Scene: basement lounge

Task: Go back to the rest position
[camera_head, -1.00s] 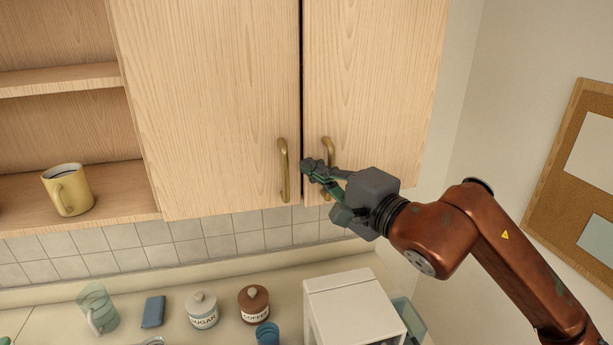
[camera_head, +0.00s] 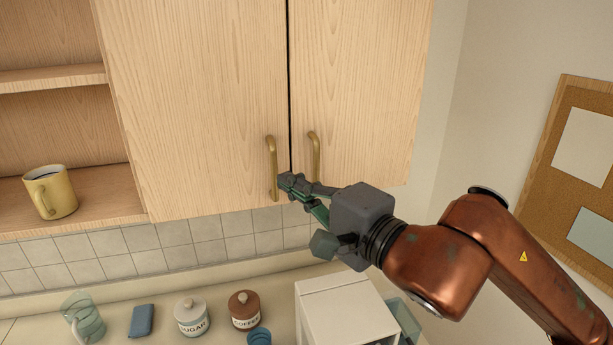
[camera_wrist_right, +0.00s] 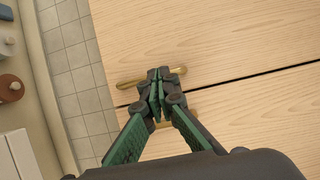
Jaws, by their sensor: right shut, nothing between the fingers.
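My right gripper (camera_head: 287,186) is shut and empty, in front of the wooden cupboard's two closed doors. In the head view its fingertips show near the lower end of the left door's brass handle (camera_head: 271,168). The right door's brass handle (camera_head: 314,157) stands just above the gripper. In the right wrist view the shut green and grey fingers (camera_wrist_right: 159,82) overlap one handle (camera_wrist_right: 130,85) and partly hide the other. I cannot tell whether the fingertips touch a handle. My left gripper is not in view.
A yellow mug (camera_head: 50,191) stands on the open shelf at left. On the counter below are a glass jug (camera_head: 85,316), a blue item (camera_head: 142,321), a sugar jar (camera_head: 192,318), a coffee jar (camera_head: 244,311) and a white box-shaped appliance (camera_head: 345,310). A corkboard (camera_head: 545,190) hangs at right.

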